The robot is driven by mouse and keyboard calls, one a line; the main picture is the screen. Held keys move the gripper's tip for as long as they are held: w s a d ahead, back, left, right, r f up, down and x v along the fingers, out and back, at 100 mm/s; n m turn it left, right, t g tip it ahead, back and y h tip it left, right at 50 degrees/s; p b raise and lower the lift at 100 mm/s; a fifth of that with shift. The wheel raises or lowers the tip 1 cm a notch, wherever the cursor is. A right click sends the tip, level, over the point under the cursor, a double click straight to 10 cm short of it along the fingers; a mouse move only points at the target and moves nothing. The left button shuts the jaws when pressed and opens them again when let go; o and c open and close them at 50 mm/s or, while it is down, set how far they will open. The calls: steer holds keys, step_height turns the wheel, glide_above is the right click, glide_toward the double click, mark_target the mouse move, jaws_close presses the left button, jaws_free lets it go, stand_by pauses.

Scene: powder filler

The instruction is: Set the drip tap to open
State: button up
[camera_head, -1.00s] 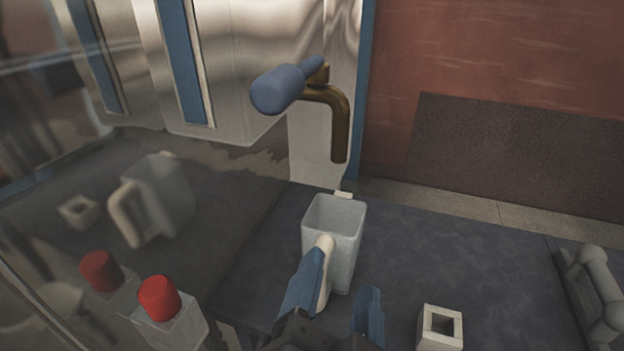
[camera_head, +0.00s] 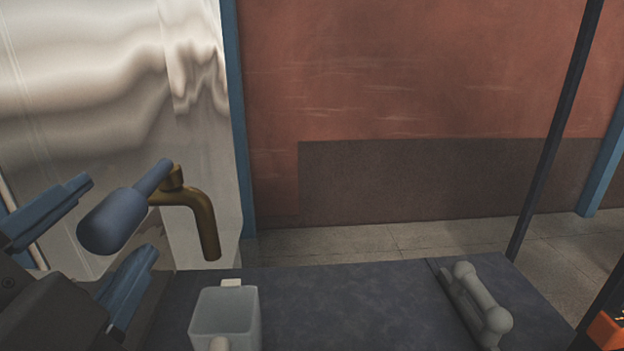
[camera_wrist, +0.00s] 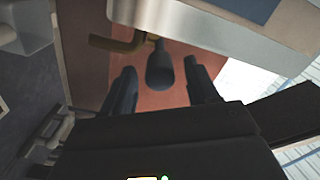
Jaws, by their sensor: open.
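The drip tap has a brass spout (camera_head: 207,222) that bends downward and a blue-grey handle (camera_head: 112,222) with a thick rounded end pointing left and toward me in the head view. My gripper (camera_head: 118,222) is open, with one blue finger above the handle and one below it. In the wrist view the handle (camera_wrist: 160,70) shows between the dark fingertips of my gripper (camera_wrist: 160,84), and the brass spout (camera_wrist: 108,43) lies beyond to the left. I cannot tell whether either finger touches the handle.
A grey bar handle (camera_head: 480,305) is at the table's right. The shiny metal panel (camera_head: 110,100) is behind the tap. The table middle is clear.

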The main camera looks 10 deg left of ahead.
mark_target(141, 192)
steer(key=shift+x, duration=1.55)
jaws_close()
